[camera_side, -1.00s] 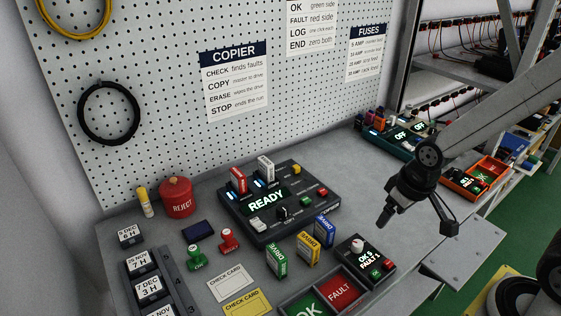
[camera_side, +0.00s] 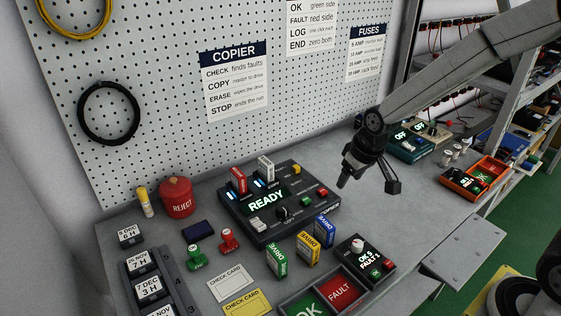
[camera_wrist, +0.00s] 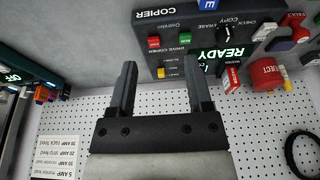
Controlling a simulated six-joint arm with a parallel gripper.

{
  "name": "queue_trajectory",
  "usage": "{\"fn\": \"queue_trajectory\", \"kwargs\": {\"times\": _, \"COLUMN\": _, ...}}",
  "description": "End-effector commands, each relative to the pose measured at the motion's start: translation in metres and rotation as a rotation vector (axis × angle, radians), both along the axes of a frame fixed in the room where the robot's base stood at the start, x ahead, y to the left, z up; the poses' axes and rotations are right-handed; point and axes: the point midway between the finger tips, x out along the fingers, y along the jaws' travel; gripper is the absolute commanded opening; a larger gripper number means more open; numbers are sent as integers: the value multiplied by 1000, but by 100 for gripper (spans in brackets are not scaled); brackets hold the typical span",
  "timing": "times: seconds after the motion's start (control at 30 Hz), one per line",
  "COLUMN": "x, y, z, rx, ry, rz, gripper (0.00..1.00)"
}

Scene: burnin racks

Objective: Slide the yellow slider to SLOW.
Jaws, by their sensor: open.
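The dark copier panel (camera_side: 247,228) stands on the bench with its display reading READY. Its yellow slider (camera_side: 297,169) is a small knob at the panel's far right part. In the wrist view the yellow slider (camera_wrist: 161,72) shows between my fingers in the picture, at the lower end of a short marked strip. The small labels beside it are too small to read. My gripper (camera_side: 343,182) is open and empty, above the bench to the right of the copier and apart from the slider. The wrist view also shows its two spread fingers (camera_wrist: 159,62).
A red drive (camera_side: 238,181) and a white drive (camera_side: 265,168) stand upright in the copier. Green and red buttons, a knob and a white lever are nearby on it. A counter box (camera_side: 364,260) stands in front.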

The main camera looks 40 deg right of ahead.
Motion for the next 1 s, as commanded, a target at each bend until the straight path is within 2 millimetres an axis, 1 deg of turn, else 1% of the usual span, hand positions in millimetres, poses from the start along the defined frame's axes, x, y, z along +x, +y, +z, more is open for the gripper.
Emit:
{"fn": "queue_trajectory", "kwargs": {"times": 0.03, "x": 17, "y": -1, "z": -2, "rx": 0, "ry": -5, "rz": -1, "gripper": 65}}
{"fn": "queue_trajectory", "kwargs": {"times": 0.3, "x": 94, "y": -8, "z": -12, "rx": 0, "ry": -44, "rz": 0, "gripper": 65}}
{"fn": "queue_trajectory", "kwargs": {"times": 0.5, "x": 145, "y": -14, "z": -24, "rx": -1, "ry": -73, "rz": 0, "gripper": 65}}
{"fn": "queue_trajectory", "kwargs": {"times": 0.6, "x": 164, "y": -16, "z": -29, "rx": -1, "ry": -85, "rz": 1, "gripper": 65}}
{"fn": "queue_trajectory", "kwargs": {"times": 0.7, "x": 177, "y": -18, "z": -34, "rx": -2, "ry": -94, "rz": 2, "gripper": 65}}
{"fn": "queue_trajectory", "kwargs": {"times": 0.8, "x": 185, "y": -19, "z": -36, "rx": -2, "ry": -99, "rz": 2, "gripper": 65}}
{"fn": "queue_trajectory", "kwargs": {"times": 1.0, "x": 188, "y": -19, "z": -36, "rx": -2, "ry": -103, "rz": 2, "gripper": 65}}
